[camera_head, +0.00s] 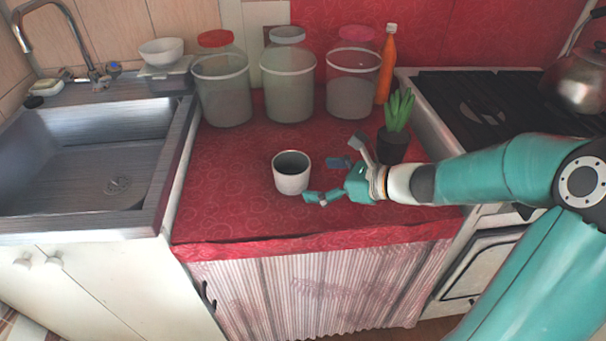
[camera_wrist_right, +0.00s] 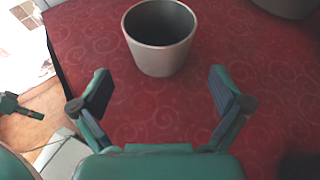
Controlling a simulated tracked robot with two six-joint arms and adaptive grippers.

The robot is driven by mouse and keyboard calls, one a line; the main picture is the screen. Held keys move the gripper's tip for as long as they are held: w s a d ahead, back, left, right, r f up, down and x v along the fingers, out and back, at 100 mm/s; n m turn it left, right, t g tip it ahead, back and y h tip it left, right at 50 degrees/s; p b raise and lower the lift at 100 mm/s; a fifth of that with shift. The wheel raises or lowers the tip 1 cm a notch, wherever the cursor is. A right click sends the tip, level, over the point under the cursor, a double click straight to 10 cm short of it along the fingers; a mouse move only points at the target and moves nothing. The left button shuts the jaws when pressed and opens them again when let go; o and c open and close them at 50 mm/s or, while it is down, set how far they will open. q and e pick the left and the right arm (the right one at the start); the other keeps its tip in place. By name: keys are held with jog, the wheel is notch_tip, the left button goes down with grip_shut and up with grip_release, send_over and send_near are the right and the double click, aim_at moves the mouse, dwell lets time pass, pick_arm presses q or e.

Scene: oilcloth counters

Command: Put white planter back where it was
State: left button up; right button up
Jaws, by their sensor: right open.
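The white planter (camera_head: 291,180) stands upright and looks empty on the red oilcloth counter, near its middle. It also shows in the right wrist view (camera_wrist_right: 160,48), beyond the fingertips and between their lines. My right gripper (camera_head: 324,179) is open and empty, just to the right of the planter in the head view and apart from it. Its two fingers (camera_wrist_right: 161,92) are spread wide in the right wrist view, with bare cloth between them. My left gripper is not in the head view.
A dark pot with a green plant (camera_head: 393,145) stands right of the planter, close behind my right arm. Several large jars (camera_head: 288,95) and an orange bottle (camera_head: 386,70) line the back. A sink (camera_head: 95,150) lies left, a stove (camera_head: 480,100) right. The counter's left front is clear.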

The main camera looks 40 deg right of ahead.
jog(key=v, duration=0.5)
jog(key=shift+s+d+r+p, duration=0.1)
jog(key=shift+s+r+p, duration=0.05)
jog(key=shift+s+p, duration=0.2)
